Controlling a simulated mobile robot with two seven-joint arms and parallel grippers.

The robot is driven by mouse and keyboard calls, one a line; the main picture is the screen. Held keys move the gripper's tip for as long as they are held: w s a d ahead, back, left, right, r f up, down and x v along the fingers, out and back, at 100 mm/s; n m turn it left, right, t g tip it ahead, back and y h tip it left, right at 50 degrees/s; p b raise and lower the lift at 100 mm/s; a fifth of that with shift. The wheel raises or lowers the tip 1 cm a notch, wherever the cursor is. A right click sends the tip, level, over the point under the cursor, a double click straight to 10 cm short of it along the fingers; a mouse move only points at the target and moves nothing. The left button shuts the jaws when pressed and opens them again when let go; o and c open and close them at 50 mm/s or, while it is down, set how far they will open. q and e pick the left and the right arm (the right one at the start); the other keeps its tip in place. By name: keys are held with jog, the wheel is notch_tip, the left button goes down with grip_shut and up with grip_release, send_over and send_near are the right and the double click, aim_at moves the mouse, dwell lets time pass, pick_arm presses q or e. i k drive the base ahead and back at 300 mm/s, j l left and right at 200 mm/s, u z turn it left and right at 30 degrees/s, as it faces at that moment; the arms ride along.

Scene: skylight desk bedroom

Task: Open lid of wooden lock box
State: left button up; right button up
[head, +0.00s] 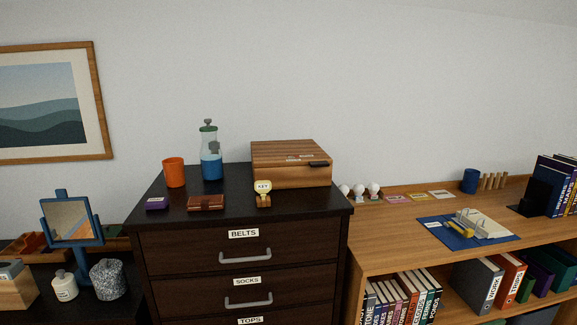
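The wooden lock box (291,177) stands on top of the dark dresser, at the back right. Its lid (285,151) looks closed, with small pale labels on it. A dark handle or latch (319,164) shows at the front right edge of the lid. A small stand with a tag reading KEY (263,187) is in front of the box, near the dresser's front edge. Neither of my grippers is in view.
The dresser top (233,199) also holds an orange cup (173,172), a bottle with blue liquid (210,160), a brown wallet (206,203) and a purple item (157,203). A wooden shelf (400,208) stands right; a mirror (72,219) stands left.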

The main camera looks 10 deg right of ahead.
aim_at(288, 152)
jog(key=i+l+u, duration=0.2)
jog(key=l, duration=0.85)
jog(key=i+l+u, duration=0.15)
jog(key=l, duration=0.9)
jog(key=l+u, duration=0.2)
jog(key=l, duration=0.9)
